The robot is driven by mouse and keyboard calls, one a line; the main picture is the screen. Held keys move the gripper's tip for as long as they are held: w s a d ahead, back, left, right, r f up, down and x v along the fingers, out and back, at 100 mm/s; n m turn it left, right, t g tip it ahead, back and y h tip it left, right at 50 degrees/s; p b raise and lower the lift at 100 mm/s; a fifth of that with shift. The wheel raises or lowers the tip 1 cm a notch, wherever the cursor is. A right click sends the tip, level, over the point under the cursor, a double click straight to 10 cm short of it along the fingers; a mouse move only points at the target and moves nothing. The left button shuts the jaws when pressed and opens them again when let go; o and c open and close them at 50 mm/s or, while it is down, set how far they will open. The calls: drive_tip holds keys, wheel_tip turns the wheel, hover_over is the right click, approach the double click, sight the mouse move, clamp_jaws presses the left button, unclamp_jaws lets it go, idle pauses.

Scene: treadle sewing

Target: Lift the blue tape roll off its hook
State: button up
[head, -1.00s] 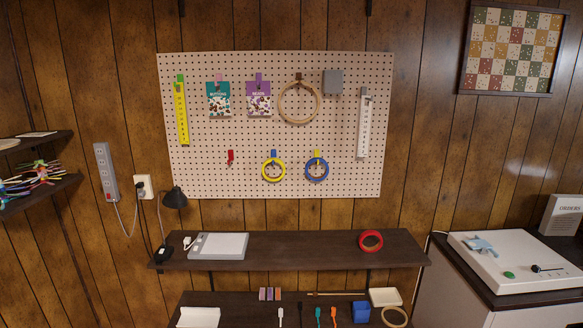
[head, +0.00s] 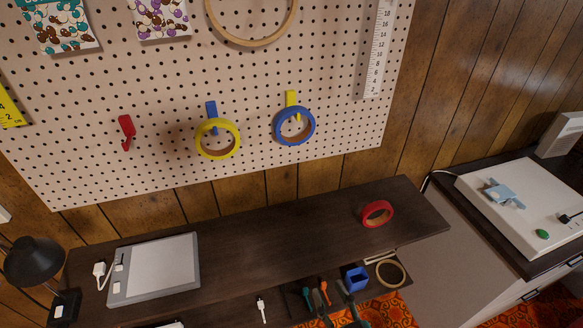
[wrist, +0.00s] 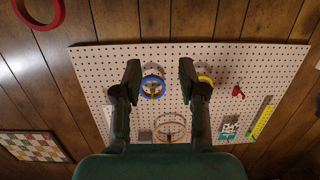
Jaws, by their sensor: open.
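The blue tape roll (head: 279,128) hangs on a yellow hook (head: 291,98) low on the pegboard, right of the yellow roll in the head view. In the wrist view, which is upside down, the blue roll (wrist: 153,98) appears between the two fingers, beyond their tips. My gripper (wrist: 159,74) is open and empty, with the fingers well apart. Dark parts at the bottom of the head view look like its fingertips, below the shelf front. No contact with the roll shows.
A yellow tape roll (head: 201,146) hangs on a blue hook just left of the blue roll. An empty red hook (head: 127,130) is further left. The shelf (head: 270,235) below juts out, with a red roll (head: 365,218) and a grey tablet (head: 113,288) on it.

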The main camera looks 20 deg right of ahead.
drive_tip(key=w+r, duration=0.8)
drive_tip(key=w, duration=0.3)
drive_tip(key=t, duration=0.2)
approach(278, 128)
drive_tip(key=shift+m+h, duration=0.3)
drive_tip(key=w, duration=1)
drive_tip(key=shift+w+a, duration=0.15)
drive_tip(key=shift+w, duration=0.1)
clamp_jaws()
drive_tip(key=shift+r, duration=0.15)
drive_tip(key=shift+r, duration=0.95)
